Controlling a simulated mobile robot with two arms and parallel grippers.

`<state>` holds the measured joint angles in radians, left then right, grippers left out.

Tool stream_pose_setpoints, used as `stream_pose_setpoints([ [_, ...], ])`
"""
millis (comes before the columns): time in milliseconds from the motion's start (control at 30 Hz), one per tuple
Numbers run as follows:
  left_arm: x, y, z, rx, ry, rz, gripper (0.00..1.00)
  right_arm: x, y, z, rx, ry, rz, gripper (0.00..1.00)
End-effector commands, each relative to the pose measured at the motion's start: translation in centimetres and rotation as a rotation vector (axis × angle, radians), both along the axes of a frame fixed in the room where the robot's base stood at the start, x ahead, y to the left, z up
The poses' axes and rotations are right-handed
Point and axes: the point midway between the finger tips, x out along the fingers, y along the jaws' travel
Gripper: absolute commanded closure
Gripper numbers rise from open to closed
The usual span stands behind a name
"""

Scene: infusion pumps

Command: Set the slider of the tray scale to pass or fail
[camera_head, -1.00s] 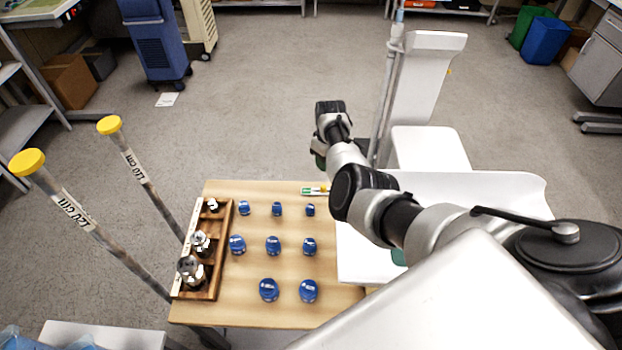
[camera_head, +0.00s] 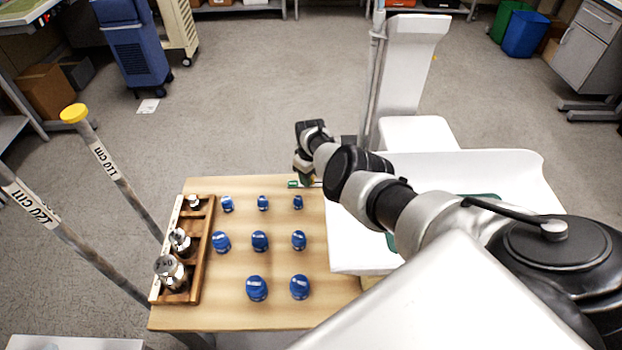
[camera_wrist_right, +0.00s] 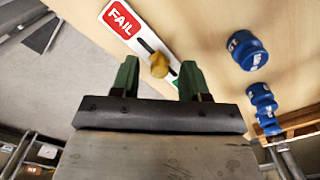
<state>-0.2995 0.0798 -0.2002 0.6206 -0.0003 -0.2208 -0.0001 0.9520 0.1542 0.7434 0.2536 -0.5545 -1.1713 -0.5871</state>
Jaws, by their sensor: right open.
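The slider plate (camera_wrist_right: 138,32) is a white strip on the tabletop with a red FAIL label and a green end. Its yellow knob (camera_wrist_right: 159,66) stands at a dark slot; bare slot shows between knob and FAIL label. In the head view only the plate's green end (camera_head: 293,184) shows clearly, at the table's far edge. My right gripper (camera_wrist_right: 159,68) is open, its green fingers on either side of the knob in the picture; contact cannot be told. It also shows in the head view (camera_head: 304,176). The white tray (camera_head: 345,240) lies right of the table. My left gripper is not in view.
The wooden table (camera_head: 235,310) holds several blue weights (camera_head: 260,240) and a wooden rack (camera_head: 205,250) with metal weights. Two poles, one yellow-capped (camera_head: 74,113), stand at the left. A white column (camera_head: 408,70) rises behind the tray.

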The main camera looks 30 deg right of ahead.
Motion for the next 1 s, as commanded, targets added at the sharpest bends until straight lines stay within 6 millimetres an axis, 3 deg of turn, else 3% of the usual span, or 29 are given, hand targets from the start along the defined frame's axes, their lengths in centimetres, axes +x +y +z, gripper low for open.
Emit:
stream_pose_setpoints([
  [233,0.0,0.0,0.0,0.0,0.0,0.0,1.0,0.0,0.0,0.0,-0.001,0.0,0.0,0.55],
  [533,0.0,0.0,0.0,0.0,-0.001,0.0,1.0,0.0,0.0,0.0,0.0,0.0,0.0,0.99],
  [800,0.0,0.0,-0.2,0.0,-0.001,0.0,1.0,0.1,0.2,-0.1,0.0,0.0,0.001,1.0],
  [1000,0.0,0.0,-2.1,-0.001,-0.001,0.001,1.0,1.6,2.5,-0.5,-0.001,-0.001,0.004,1.0],
])
